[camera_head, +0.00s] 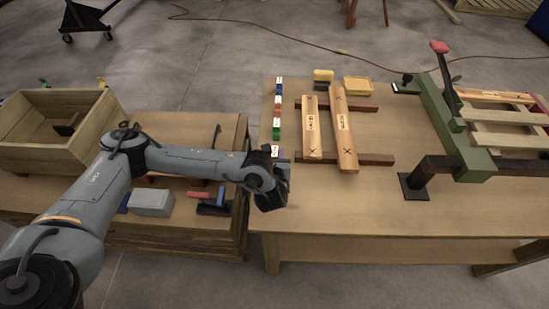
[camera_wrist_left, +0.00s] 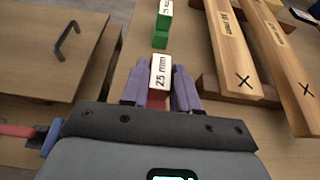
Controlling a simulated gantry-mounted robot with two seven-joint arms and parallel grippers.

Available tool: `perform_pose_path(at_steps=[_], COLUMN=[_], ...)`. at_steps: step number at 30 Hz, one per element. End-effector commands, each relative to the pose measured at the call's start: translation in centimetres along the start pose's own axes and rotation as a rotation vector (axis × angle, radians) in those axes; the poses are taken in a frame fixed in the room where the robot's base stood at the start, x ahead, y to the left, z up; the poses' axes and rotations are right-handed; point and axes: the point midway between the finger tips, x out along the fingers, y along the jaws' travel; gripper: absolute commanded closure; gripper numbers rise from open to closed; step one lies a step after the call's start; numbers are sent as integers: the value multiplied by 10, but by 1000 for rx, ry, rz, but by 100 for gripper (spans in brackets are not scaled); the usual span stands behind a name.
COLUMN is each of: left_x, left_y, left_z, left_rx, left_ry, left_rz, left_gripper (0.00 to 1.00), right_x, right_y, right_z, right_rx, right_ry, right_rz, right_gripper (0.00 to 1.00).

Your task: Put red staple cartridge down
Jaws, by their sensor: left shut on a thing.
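My left gripper (camera_head: 276,155) is over the left edge of the right-hand table, at the near end of a row of small coloured cartridges. In the left wrist view its purple fingers (camera_wrist_left: 158,92) are shut on the red staple cartridge (camera_wrist_left: 157,99), which has a white label reading "25 mm" on top. The cartridge is right behind a green cartridge (camera_wrist_left: 161,40), in line with it, with a small gap. I cannot tell whether the red cartridge touches the tabletop. My right gripper is not in view.
Two marked wooden boards (camera_head: 343,130) lie across dark red strips (camera_head: 364,159) right of the row. A green clamp frame (camera_head: 450,125) stands farther right. A lower table at left holds a wooden crate (camera_head: 95,131) and a grey box (camera_head: 152,203). The front tabletop is clear.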

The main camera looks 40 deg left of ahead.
Motion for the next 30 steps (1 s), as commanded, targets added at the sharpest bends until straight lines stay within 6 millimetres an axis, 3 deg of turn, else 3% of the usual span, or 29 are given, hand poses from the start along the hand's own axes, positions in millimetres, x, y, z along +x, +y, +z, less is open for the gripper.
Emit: perform_pose_path(at_steps=[14, 15, 19, 30], left_x=[3, 2, 2, 1], left_y=[0, 0, 0, 0], left_z=[-6, -5, -4, -1], left_rx=[-1, -1, -1, -1], left_ry=[0, 0, 0, 0], left_rz=[0, 0, 0, 0], left_gripper=[100, 65, 45, 45], right_x=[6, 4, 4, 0], right_y=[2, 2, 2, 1], right_z=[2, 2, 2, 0], right_rx=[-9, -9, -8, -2], right_ry=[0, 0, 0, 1], right_rz=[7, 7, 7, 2], right_gripper=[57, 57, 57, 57])
